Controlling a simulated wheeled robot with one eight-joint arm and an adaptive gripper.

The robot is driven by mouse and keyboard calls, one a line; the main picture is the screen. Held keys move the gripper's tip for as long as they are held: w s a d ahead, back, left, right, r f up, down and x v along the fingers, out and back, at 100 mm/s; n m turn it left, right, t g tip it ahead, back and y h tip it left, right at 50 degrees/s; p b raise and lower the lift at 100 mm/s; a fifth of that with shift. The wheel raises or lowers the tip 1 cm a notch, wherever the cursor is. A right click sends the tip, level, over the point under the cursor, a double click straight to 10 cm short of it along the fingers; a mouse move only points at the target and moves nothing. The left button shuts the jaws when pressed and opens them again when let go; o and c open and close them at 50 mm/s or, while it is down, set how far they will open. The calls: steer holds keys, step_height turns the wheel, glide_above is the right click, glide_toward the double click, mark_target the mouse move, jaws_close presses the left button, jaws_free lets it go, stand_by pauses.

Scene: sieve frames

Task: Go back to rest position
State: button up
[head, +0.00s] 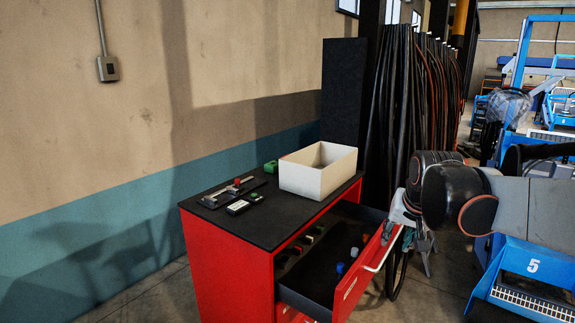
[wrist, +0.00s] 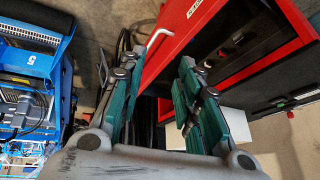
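My gripper (head: 412,236) is at the right of the red cabinet, close to the front of its pulled-out drawer (head: 350,290). In the wrist view my gripper (wrist: 157,72) has its two teal-padded fingers spread apart with nothing held between them. The pale drawer handle (head: 382,252) is beside the fingers; in the wrist view the handle (wrist: 158,37) shows just past the fingertips, in the gap between them. I cannot tell if a finger touches it. My arm reaches in from the right of the head view.
On the red cabinet's black top (head: 270,226) stand an open cream box (head: 305,181), a green block (head: 271,167), a caliper-like tool (head: 232,192) and a small meter (head: 238,207). The drawer holds several small coloured items. Blue frames (head: 525,265) stand at the right; hanging cables (head: 400,110) are behind.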

steer(key=s+a+f+n, duration=0.2)
steer(key=s+a+f, duration=0.1)
steer(key=s, duration=0.9)
steer(key=s+a+f+n+t, duration=0.1)
steer(key=s+a+f+n, duration=0.1)
steer(key=s, duration=0.9)
steer(key=shift+s+a+f+y, duration=0.35)
steer(key=shift+a+f, duration=0.1)
steer(key=shift+a, duration=0.15)
